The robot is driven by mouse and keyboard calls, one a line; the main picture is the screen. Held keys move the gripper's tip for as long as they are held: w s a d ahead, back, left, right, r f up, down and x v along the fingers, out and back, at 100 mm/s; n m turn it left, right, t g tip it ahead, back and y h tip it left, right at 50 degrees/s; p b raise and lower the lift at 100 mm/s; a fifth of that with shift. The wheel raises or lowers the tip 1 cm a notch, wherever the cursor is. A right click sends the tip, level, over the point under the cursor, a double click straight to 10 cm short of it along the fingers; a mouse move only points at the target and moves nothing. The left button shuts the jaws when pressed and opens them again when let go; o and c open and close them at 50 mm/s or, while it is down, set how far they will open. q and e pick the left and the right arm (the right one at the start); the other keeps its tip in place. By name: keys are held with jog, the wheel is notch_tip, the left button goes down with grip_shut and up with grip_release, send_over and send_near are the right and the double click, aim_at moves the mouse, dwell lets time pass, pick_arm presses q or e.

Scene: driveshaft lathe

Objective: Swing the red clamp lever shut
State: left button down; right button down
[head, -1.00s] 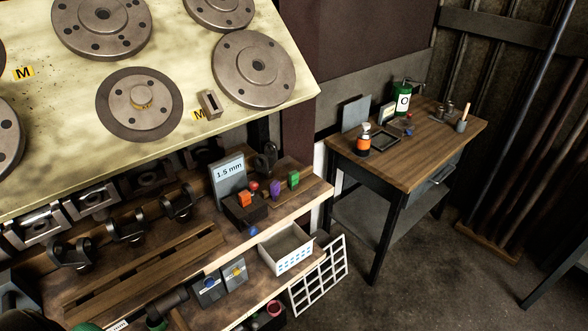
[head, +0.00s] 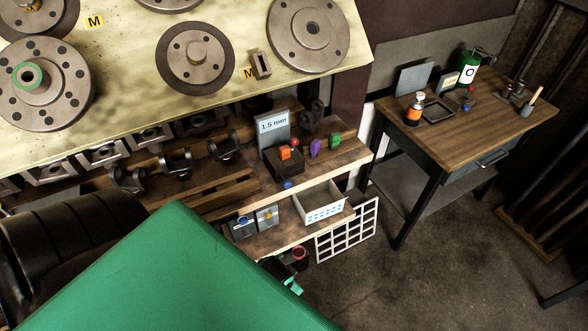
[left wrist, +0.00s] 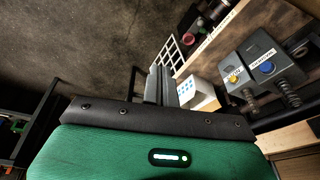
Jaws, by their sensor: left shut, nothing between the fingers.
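I cannot make out the red clamp lever for certain. A small red knob (head: 295,142) shows by the 1.5 mm sign in the head view, but whether it belongs to a clamp I cannot tell. In the left wrist view my left gripper (left wrist: 160,85) is shut and empty, its fingers together beside the white basket (left wrist: 200,97). In the head view the large green part of my left arm fills the lower left and hides what is behind it; the fingertips are not clear there. My right gripper is in neither view.
A control box with yellow and blue buttons (left wrist: 262,68) is right of the gripper in the left wrist view. The head view shows the 1.5 mm sign (head: 273,127), a white grid (head: 347,231), a panel with flanges (head: 120,100), and a side table (head: 470,125).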

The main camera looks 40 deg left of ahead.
pick_arm(q)
jog(key=w+a+r+n+t+y+p, duration=0.1)
jog(key=w+r, duration=0.1)
jog(key=r, duration=0.3)
jog(key=w+a+r+n+p, duration=0.1)
jog(key=w+a+r, duration=0.15)
jog(key=r, duration=0.35)
jog(key=w+a+r+n+y, duration=0.3)
jog(key=w+a+r+n, duration=0.2)
jog(key=w, duration=0.3)
jog(key=w+a+r+n+y, duration=0.3)
jog(key=w+a+r+n, duration=0.2)
jog(key=w, duration=0.4)
jog(key=w+a+r+n+y, duration=0.2)
jog(key=w+a+r+n, duration=0.3)
jog(key=w+r, duration=0.2)
jog(key=shift+w+a+r+g+y+p, duration=0.3)
jog(key=shift+w+a+y, duration=0.1)
jog(key=shift+w, duration=0.65)
